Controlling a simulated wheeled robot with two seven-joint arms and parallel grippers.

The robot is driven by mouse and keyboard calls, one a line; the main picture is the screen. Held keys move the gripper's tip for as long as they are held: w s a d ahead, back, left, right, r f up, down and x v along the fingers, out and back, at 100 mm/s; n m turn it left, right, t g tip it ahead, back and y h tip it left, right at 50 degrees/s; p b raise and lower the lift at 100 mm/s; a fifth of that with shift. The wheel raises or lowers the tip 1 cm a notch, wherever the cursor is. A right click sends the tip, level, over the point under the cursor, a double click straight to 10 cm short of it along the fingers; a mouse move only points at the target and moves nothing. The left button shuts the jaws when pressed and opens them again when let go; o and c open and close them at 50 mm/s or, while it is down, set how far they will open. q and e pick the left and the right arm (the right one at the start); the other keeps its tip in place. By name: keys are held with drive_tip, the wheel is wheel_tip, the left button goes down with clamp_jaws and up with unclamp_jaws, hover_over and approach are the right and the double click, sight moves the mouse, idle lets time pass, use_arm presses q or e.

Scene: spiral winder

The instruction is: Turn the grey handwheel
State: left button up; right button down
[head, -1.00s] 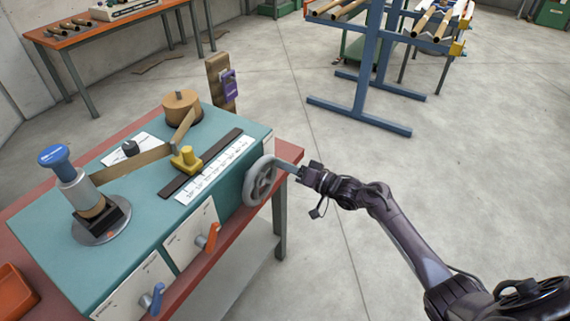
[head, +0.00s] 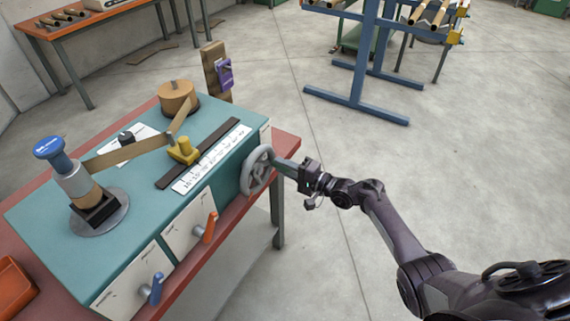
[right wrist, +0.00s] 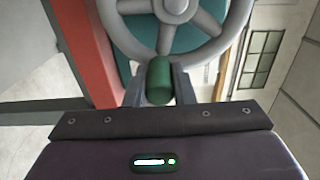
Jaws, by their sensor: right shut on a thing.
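The grey handwheel (head: 257,170) is mounted on the right end of the teal winder (head: 60,218). It has a grey rim and spokes, and fills the top of the right wrist view (right wrist: 178,30). A green handle (right wrist: 159,82) stands out from its rim towards the wrist camera. My right gripper (right wrist: 159,88) is shut on this green handle, with one finger on each side of it. In the head view my right gripper (head: 284,169) reaches the wheel from the right and hides the handle. My left gripper is not in view.
The winder stands on a red-topped bench (head: 287,148). An orange lever (head: 209,227) and a blue lever (head: 155,289) stick out of its front. A yellow guide (head: 183,150) sits on top beside a scale. Open floor lies to the right, before a blue rack (head: 362,60).

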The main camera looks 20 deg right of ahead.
drive_tip(key=shift+f, duration=0.15)
idle(0.4)
drive_tip(key=c, duration=1.2)
unclamp_jaws()
drive_tip(key=shift+c, duration=0.2)
drive_tip(key=v, duration=0.7)
drive_tip(key=shift+s+d, duration=0.25)
drive_tip(key=shift+s, duration=0.1)
